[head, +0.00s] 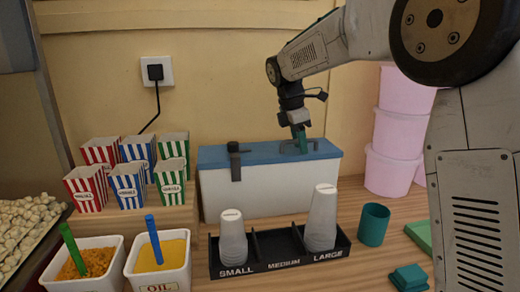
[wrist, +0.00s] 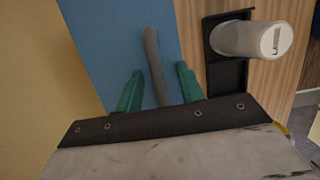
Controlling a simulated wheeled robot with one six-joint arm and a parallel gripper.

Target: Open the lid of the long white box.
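The long white box (head: 265,192) stands against the back wall, with a flat blue lid (head: 265,152) lying closed on top. A dark clasp-like piece (head: 235,160) sits at the lid's front edge, left of its middle. My gripper (head: 300,142) points down over the right part of the lid. In the wrist view, its two green fingers (wrist: 160,69) are apart, over the blue lid (wrist: 105,45). A grey bar handle (wrist: 152,48) runs between them with a gap on each side. I cannot tell how deep the fingers reach around it.
A black cup tray (head: 285,262) with two stacks of white cups stands close before the box. A teal cup (head: 373,224) stands right of it. Striped popcorn boxes (head: 128,185) stand left on a wooden step. Pink tubs (head: 393,150) stand behind right.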

